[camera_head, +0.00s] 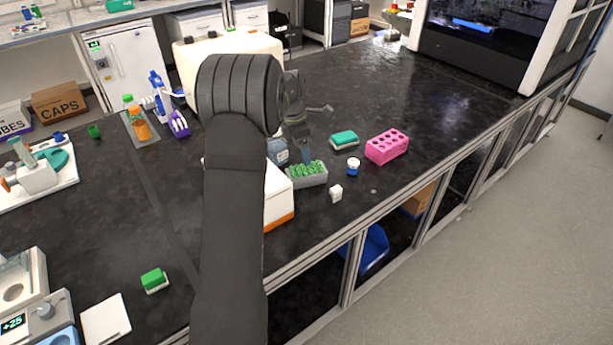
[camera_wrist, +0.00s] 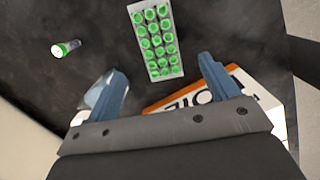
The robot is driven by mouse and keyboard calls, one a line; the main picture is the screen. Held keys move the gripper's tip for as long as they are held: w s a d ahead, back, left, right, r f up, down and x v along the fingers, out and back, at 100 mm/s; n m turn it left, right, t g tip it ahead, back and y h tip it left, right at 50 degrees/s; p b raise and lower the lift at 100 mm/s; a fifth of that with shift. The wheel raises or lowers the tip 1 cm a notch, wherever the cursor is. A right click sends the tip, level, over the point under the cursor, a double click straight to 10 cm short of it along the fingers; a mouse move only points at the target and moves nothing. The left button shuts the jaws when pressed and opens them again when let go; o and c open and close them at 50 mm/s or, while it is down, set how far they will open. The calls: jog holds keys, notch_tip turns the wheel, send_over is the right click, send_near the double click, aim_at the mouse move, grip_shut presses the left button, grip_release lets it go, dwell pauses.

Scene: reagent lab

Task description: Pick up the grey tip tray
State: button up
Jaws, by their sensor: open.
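The grey tip tray (camera_head: 312,181) stands on the black bench, filled with several green-topped pieces. In the wrist view the tray (camera_wrist: 143,42) lies just beyond my fingertips, at the top centre, slightly tilted in the picture. My gripper (camera_wrist: 163,72) is open and empty, its two blue fingers apart with bare bench and the tray's near end between and beyond them. In the head view my gripper (camera_head: 303,145) is above and behind the tray, partly hidden by my dark arm.
A white and orange box (camera_head: 279,205) stands close by the tray, partly behind my arm; it also shows under the right finger (camera_wrist: 190,97). A pink rack (camera_head: 387,147), a green and white box (camera_head: 344,139) and small containers (camera_head: 353,167) are to the right.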

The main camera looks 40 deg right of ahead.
aim_at(306, 170)
jog(key=f, duration=0.3)
jog(key=d+f, duration=0.1)
jog(key=f, duration=0.6)
jog(key=shift+s+d+f, duration=0.2)
jog(key=shift+d, duration=0.1)
jog(key=c, duration=1.1)
